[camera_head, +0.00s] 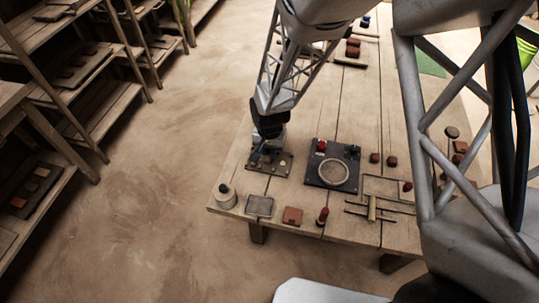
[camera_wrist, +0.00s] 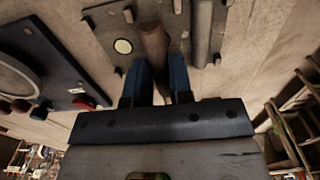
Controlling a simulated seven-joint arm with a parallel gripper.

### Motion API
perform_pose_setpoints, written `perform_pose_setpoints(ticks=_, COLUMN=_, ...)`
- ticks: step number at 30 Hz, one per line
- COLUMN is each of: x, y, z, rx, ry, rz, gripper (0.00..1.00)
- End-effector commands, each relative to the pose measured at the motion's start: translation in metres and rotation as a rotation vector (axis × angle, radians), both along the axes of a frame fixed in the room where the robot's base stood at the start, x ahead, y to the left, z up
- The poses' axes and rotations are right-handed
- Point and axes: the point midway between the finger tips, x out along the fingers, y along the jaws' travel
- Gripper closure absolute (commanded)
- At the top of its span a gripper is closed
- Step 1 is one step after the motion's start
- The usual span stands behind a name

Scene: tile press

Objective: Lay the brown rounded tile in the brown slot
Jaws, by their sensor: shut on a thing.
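My gripper (camera_head: 268,148) is at the left part of the table, low over a small metal-and-wood plate (camera_head: 284,168). In the wrist view its two blue fingers (camera_wrist: 161,68) are shut on a brown rounded piece (camera_wrist: 153,42), which looks like the brown rounded tile. The piece is over the plate (camera_wrist: 103,20), which carries small pegs, a pale round spot (camera_wrist: 123,46) and a grey rod-like part (camera_wrist: 201,35). I cannot tell whether the piece touches the plate. No brown slot can be made out for certain; the gripper and piece hide part of the plate.
A dark board (camera_head: 318,178) with a round dish (camera_head: 334,175) and a red knob (camera_head: 321,146) lies just right of the plate. A grey round pot (camera_head: 226,199), a square tray (camera_head: 259,206) and a reddish block (camera_head: 292,216) stand along the front edge. Shelves (camera_head: 90,75) are at left.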

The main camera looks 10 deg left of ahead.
Motion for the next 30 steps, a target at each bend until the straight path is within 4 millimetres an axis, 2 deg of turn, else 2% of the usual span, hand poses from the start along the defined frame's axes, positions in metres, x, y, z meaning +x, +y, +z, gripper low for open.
perform_pose_setpoints(ticks=11, x=0.000, y=0.000, z=-0.001, rx=0.000, ry=0.000, rz=0.000, gripper=1.00)
perform_pose_setpoints(ticks=22, x=0.000, y=0.000, z=-0.031, rx=-0.001, ry=0.001, rz=0.000, gripper=1.00)
perform_pose_setpoints(ticks=30, x=0.000, y=0.000, z=-0.035, rx=0.000, ry=0.000, rz=0.000, gripper=1.00)
